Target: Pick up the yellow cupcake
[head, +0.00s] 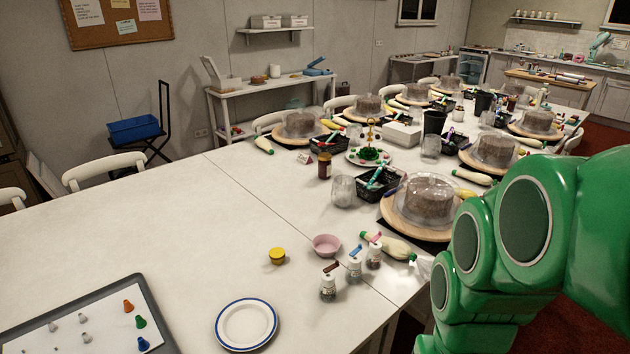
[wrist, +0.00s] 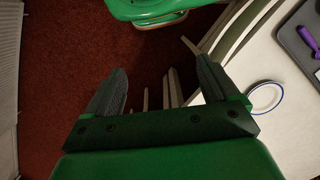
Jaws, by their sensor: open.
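The yellow cupcake (head: 277,256) is a small round yellow thing on the white table, left of a pink bowl and above a blue-rimmed plate in the head view. It is too small there to make out detail. My gripper (wrist: 160,76) shows in the wrist view with its two dark fingers wide apart and nothing held between them. It hangs over the red-brown floor and chair slats beside the table, away from the cupcake. The wrist view does not show the cupcake. In the head view my green arm fills the right side, and the gripper is out of sight.
The plate (head: 246,324), pink bowl (head: 326,245), sprinkle jars (head: 328,288) and a tray of piping tips (head: 85,320) surround the cupcake with gaps between. Domed cakes on turntables (head: 425,205) stand further right. The table's left middle is clear. A chair (head: 103,168) stands behind.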

